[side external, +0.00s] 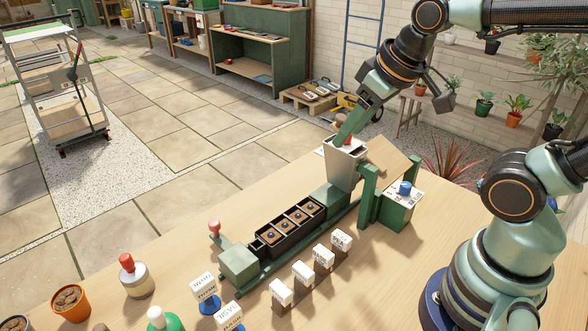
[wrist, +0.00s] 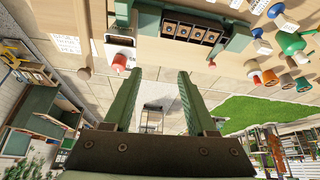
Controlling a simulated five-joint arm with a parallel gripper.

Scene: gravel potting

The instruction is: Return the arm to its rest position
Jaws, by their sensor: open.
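My gripper (side external: 345,130) is above the back part of the wooden table, at the top of a grey hopper (side external: 343,168). In the wrist view my gripper (wrist: 156,78) has its two green fingers spread apart, with nothing between them but distant paving. A red knob (wrist: 119,62) shows just beyond the tip of the left finger, apart from the finger as far as I can tell. In the side view the fingers partly hide the hopper's top. My arm reaches in from the right, raised and bent.
A dark tray (side external: 262,243) with several soil-filled cells lies on a green rail. White labelled blocks (side external: 303,273) stand in front. A green stand (side external: 398,212) is right of the hopper. A red-capped jar (side external: 136,282) and terracotta pot (side external: 70,301) are front left.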

